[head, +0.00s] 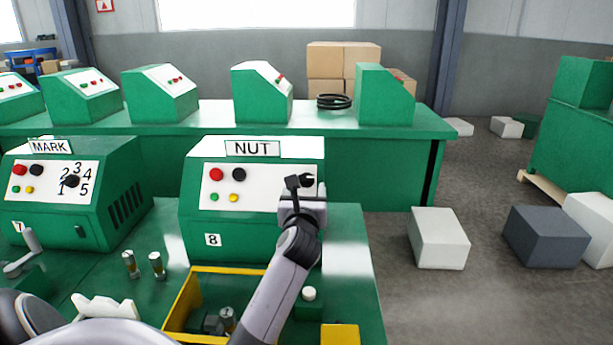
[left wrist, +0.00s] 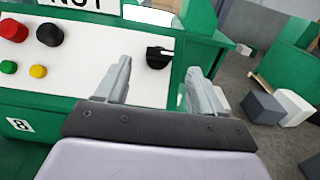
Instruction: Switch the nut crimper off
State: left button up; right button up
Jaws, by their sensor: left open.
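The nut crimper (head: 250,180) is a green box with a white panel, a NUT sign and the number 8. Its panel has a red button (left wrist: 13,30), a black button (left wrist: 49,34), a green button (left wrist: 8,67) and a yellow button (left wrist: 38,71). At the panel's right is a black rotary knob (left wrist: 158,57) with a white mark toward the right in the left wrist view. My left gripper (head: 300,183) is open and empty in front of that knob, which shows between its fingertips. Contact cannot be told. In the head view my gripper partly covers the knob area.
The MARK machine (head: 75,190) stands to the left. A yellow-rimmed bin (head: 185,300) and small metal cylinders (head: 130,264) are on the bench in front. More green machines (head: 262,92) stand on a bench behind. Blocks (head: 440,238) lie on the floor at right.

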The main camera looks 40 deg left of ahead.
aim_at(306, 178)
pick_arm(q)
jog(key=shift+x, duration=3.25)
jog(key=c, duration=1.1)
